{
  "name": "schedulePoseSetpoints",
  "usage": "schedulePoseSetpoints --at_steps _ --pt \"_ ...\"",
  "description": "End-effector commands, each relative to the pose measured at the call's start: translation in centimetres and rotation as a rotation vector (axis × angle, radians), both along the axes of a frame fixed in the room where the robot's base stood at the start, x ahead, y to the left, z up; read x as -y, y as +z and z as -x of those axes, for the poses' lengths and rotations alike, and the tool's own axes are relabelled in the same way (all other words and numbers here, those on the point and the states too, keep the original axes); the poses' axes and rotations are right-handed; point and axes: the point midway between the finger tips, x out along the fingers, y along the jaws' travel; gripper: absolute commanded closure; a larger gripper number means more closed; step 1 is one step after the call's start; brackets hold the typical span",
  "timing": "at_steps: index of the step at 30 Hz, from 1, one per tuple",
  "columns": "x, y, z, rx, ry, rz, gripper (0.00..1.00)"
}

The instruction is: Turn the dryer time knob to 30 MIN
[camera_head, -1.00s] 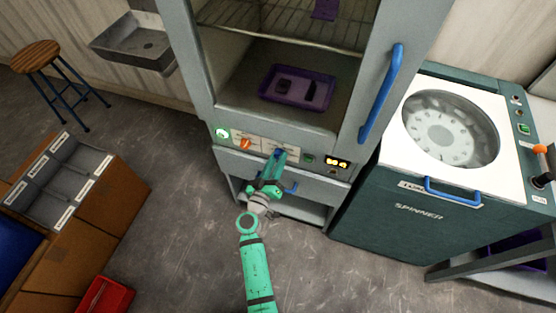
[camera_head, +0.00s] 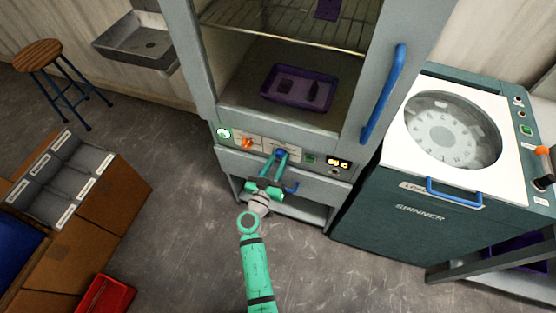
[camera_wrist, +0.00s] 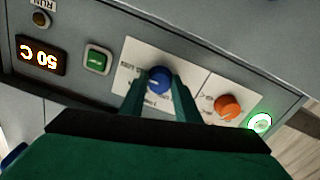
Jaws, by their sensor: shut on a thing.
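The plate's lettering is partly covered and too small to read, so the knob's setting cannot be told. An orange knob (camera_wrist: 228,106) is on the neighbouring plate, free of my fingers.
Beside the knobs are a green button (camera_wrist: 96,60), a lit display (camera_wrist: 40,56) reading 50 C and a glowing green lamp (camera_wrist: 260,123). A purple tray (camera_head: 332,77) lies in the dryer.

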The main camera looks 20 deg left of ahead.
Motion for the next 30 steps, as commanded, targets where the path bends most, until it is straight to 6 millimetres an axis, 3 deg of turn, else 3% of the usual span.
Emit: schedulePoseSetpoints --at_steps 5,6,8,20,30 --pt "0.0 -0.2 0.2 -0.002 -0.001 0.001 0.93" --pt "0.1 -0.2 0.2 -0.003 -0.002 0.002 0.66" --pt "0.0 -0.1 0.2 -0.002 -0.001 0.002 0.52" --pt "0.0 -0.1 0.7 -0.002 0.000 0.003 0.52" --pt "-1.2 -0.2 6.6 -0.004 0.009 0.003 0.52"
